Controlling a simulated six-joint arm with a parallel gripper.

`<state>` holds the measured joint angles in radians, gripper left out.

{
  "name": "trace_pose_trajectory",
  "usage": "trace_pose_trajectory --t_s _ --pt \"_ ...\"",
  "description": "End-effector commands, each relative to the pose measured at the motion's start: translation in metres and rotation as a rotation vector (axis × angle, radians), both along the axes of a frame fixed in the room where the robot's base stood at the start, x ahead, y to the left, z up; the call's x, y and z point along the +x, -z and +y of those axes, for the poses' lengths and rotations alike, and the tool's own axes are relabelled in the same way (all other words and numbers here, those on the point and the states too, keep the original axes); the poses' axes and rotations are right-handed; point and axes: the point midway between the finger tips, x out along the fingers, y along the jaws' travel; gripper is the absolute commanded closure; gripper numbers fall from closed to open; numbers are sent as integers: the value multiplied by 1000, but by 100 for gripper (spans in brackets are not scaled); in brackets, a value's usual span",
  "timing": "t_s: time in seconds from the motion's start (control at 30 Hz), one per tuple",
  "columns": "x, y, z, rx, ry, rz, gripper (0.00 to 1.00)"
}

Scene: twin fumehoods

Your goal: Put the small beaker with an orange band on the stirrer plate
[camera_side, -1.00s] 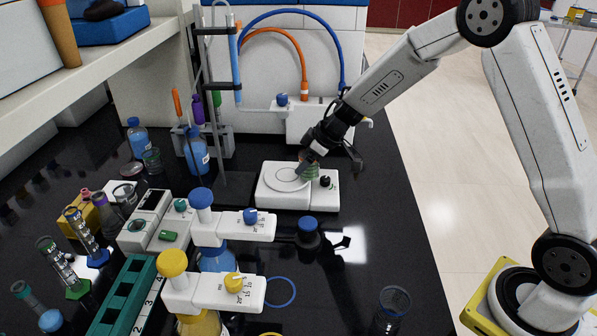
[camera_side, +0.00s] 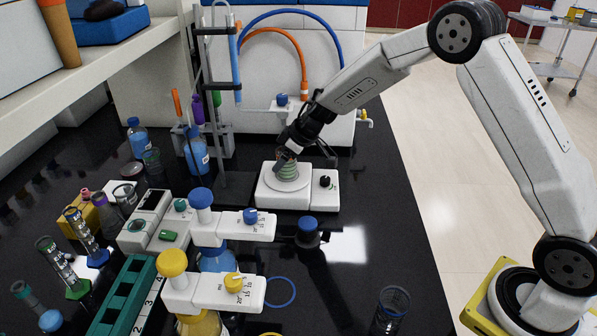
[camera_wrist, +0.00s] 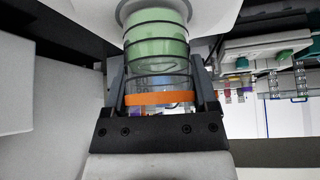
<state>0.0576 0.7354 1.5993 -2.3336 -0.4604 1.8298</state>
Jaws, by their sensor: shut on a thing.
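The small beaker (camera_side: 288,172) holds green contents, and its orange band shows in the wrist view (camera_wrist: 160,98). My gripper (camera_side: 281,158) is shut on the beaker from above, with one finger on each side of it in the wrist view (camera_wrist: 160,85). The beaker is upright over the round disc of the white stirrer plate (camera_side: 270,199), near its middle. Its base looks at or just above the disc; I cannot tell whether it touches. My gripper hides part of the beaker's upper side in the side view.
Burette-like dispensers with a blue cap (camera_side: 201,197) and a yellow cap (camera_side: 173,262) stand in front. A dark blue-capped bottle (camera_side: 308,229) is close to the stirrer. A glass beaker (camera_side: 391,308) stands at front right. A stand with tubing (camera_side: 236,60) is behind. The bench right of the stirrer is clear.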

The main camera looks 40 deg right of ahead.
Motion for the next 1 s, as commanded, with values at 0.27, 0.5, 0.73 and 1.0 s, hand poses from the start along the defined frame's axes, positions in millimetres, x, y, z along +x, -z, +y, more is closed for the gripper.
trace_pose_trajectory --t_s 0.27,0.5,0.73,1.0 --pt "0 1 -1 0 1 -1 100" --pt "0 5 -1 -1 1 0 6" --pt "0 4 -1 -1 1 0 0" --pt "-2 -3 -2 0 2 -1 0"
